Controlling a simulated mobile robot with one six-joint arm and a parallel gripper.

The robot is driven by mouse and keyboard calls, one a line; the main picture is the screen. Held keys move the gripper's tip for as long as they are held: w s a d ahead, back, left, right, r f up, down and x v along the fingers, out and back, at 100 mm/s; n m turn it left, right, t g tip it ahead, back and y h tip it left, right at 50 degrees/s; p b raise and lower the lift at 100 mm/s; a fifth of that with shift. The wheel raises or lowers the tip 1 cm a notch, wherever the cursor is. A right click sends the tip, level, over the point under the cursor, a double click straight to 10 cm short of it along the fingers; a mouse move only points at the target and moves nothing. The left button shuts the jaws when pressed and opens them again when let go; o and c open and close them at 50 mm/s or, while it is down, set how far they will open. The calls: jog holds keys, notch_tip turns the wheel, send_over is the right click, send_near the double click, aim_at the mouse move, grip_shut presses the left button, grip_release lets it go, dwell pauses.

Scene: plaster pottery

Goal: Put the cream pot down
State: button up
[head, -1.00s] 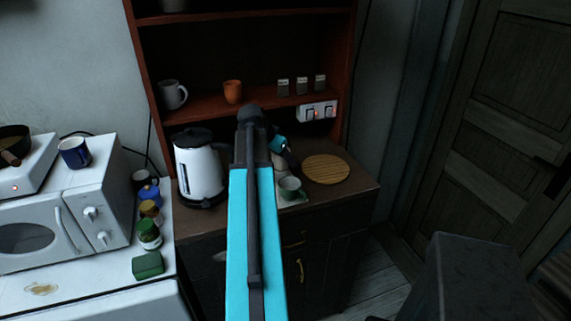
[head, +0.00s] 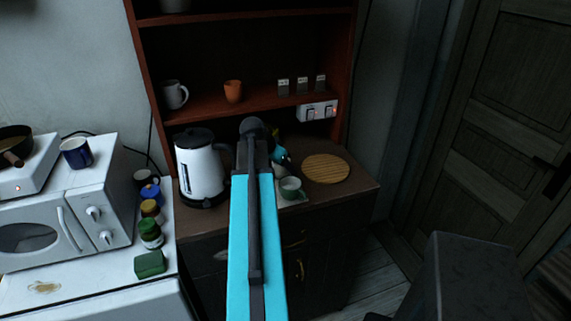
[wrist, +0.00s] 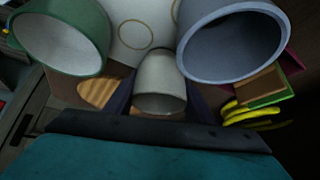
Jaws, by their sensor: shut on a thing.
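The cream pot (wrist: 160,75) is in the middle of the wrist view, between the dark fingers of my gripper (wrist: 160,102), which is shut on it. A white surface with ring outlines (wrist: 135,36) lies beyond it; I cannot tell whether the pot touches that surface. A green cup (wrist: 62,35) is on the left and a grey-blue cup (wrist: 232,42) on the right, both close to the pot. In the head view my arm hides the cream pot and most of the gripper. The green cup also shows there (head: 291,188), right of my arm.
The dark cabinet top (head: 345,198) holds a white kettle (head: 199,170) left of my arm and a round wooden board (head: 326,168) to the right. Yellow bananas (wrist: 250,115) and book-like blocks (wrist: 268,90) lie near the grey-blue cup. A shelf (head: 205,106) stands behind.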

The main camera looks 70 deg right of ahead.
jog(key=shift+f, duration=0.1)
jog(key=o, duration=1.1)
jog(key=b+v, duration=0.3)
jog(key=v, duration=0.9)
dwell(0.8)
